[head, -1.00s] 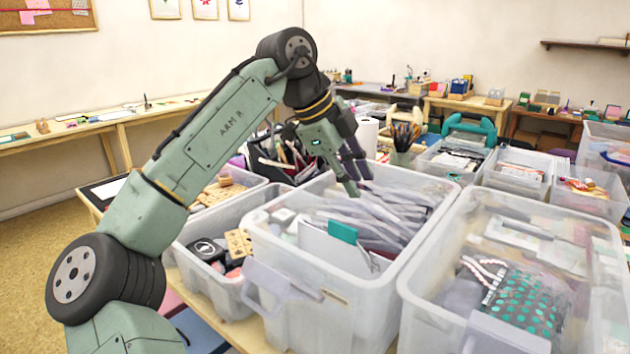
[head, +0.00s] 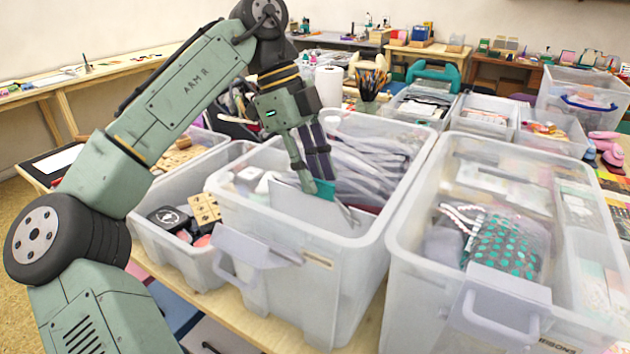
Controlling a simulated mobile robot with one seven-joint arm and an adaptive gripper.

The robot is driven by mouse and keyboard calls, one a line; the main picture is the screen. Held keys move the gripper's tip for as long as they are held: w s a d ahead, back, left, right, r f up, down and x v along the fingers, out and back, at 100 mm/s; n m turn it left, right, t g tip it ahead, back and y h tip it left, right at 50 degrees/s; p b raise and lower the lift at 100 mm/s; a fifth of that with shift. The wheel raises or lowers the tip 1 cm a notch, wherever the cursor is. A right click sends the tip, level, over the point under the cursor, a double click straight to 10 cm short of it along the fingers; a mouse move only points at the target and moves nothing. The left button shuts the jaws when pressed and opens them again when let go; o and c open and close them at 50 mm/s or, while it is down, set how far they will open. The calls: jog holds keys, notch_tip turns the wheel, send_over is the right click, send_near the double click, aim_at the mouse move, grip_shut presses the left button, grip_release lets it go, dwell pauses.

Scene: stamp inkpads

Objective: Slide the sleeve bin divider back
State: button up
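The sleeve bin (head: 300,240) is a clear plastic tub in the middle of the head view. Many translucent grey sleeves (head: 365,165) stand packed in its back part. A pale divider (head: 290,200) with a teal tab (head: 324,189) stands across the bin in front of the sleeves. My gripper (head: 318,182) points down into the bin, its fingertips at the teal tab. The fingers look close together, but their overlap hides whether they pinch the tab or only touch it.
A smaller bin with wooden blocks and a black round-topped item (head: 168,217) stands at left. A larger clear bin (head: 420,270) with a teal-dotted pouch (head: 505,247) stands close at right. A cup of pencils (head: 371,82) and more bins stand behind.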

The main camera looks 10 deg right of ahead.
jog(key=shift+s+d+f, duration=0.15)
jog(key=shift+f, duration=0.3)
grip_shut()
dwell(0.7)
